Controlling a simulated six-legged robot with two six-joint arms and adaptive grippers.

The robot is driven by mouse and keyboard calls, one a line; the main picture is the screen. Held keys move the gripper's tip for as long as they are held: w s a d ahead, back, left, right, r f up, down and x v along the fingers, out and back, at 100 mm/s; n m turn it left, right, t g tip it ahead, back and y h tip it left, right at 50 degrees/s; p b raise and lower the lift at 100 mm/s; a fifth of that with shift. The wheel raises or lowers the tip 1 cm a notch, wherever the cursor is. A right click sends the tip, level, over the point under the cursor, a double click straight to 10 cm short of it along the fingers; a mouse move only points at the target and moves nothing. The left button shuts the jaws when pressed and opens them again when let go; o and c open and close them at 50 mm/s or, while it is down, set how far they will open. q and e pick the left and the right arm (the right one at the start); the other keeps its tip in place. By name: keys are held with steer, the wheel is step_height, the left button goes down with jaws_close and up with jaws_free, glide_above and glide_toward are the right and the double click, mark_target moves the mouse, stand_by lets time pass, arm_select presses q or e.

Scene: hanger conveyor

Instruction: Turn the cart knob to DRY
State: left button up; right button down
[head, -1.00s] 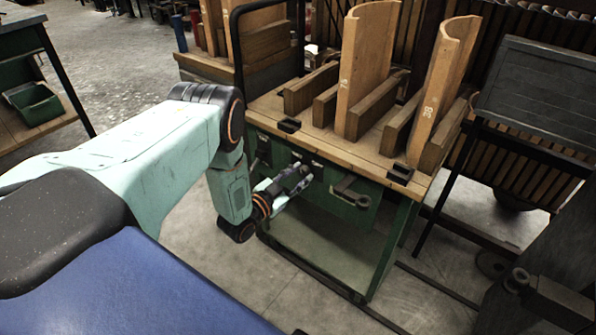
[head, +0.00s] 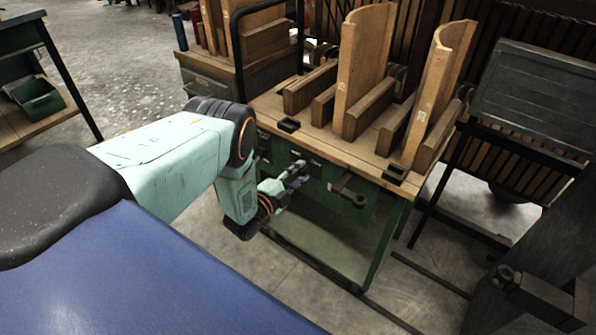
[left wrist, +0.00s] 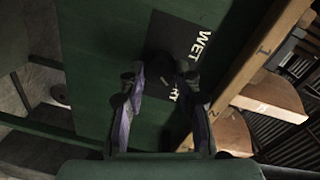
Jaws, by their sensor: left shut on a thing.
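The cart (head: 330,160) is green with a wooden top and stands right of my left arm in the head view. My left gripper (head: 302,170) is at its front panel, below the top's edge. In the left wrist view, the gripper's two fingers (left wrist: 162,78) are shut on the dark cart knob (left wrist: 160,64), one finger on each side. The knob sits on a black label plate (left wrist: 187,40). "WET" reads clearly on the plate; a second word lower down is partly covered by a finger. The knob's pointer is too dark to make out. My right gripper is not in view.
Curved wooden boards (head: 364,70) stand in slotted blocks on the cart top. A dark handle (head: 348,192) sticks out of the cart front right of my gripper. A dark slanted panel (head: 535,90) stands at the right. Bare floor lies in front of the cart.

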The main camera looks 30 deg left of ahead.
arm_select(q)
steer(key=shift+m, duration=0.6)
steer(key=o, duration=1.2)
steer(key=shift+c, duration=0.2)
steer(key=s, duration=1.2)
steer(key=shift+a+r, duration=0.3)
steer(key=shift+a, duration=0.15)
